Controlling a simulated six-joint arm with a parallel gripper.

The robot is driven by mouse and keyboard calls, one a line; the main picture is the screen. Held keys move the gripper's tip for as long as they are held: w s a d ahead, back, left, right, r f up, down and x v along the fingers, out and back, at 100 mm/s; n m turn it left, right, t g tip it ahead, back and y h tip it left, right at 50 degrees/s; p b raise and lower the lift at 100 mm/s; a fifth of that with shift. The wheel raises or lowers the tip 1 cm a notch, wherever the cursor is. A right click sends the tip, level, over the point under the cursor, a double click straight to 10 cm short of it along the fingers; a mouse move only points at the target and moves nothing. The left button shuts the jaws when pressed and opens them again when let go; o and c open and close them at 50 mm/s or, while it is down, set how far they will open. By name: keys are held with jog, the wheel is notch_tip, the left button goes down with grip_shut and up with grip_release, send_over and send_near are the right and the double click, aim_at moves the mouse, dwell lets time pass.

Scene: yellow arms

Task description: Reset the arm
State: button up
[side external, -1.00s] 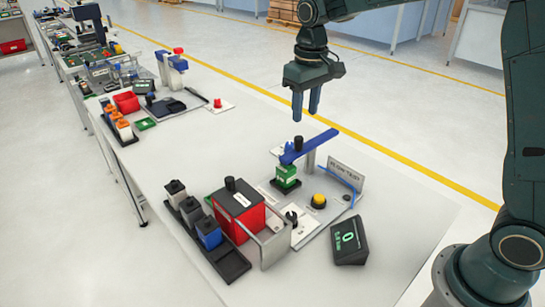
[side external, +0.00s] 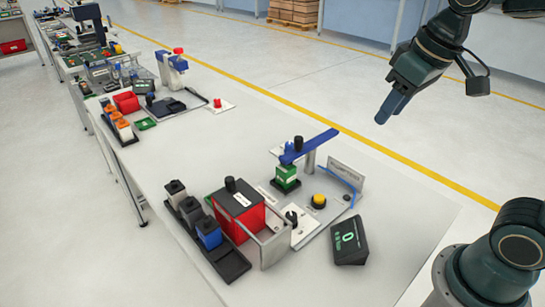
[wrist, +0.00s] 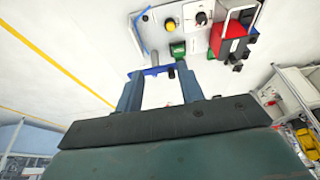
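My gripper (side external: 391,107) is up in the air at the upper right of the side view, above and away from the worktable (side external: 400,208). It is tilted, with its blue fingers pointing down and left. In the wrist view the two fingers (wrist: 161,95) stand apart with nothing gripped between them. Beyond them the blue lever arm (side external: 309,147) of the test station shows, with a green block (side external: 287,174) under it.
The station has a yellow button (side external: 318,201), a display (side external: 349,241) reading 0, a red box (side external: 238,209) with a black lid, and a tray (side external: 231,264) of small blocks. The table's middle is clear. More stations stand farther back.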

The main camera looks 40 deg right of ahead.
jog(key=s+f+t, duration=0.1)
jog(key=s+f, duration=0.1)
jog(key=s, duration=0.6)
jog(key=shift+s+f+t, duration=0.15)
jog(key=shift+f+t, duration=0.15)
jog(key=shift+o, duration=0.2)
jog(key=shift+d, duration=0.1)
dwell(0.3)
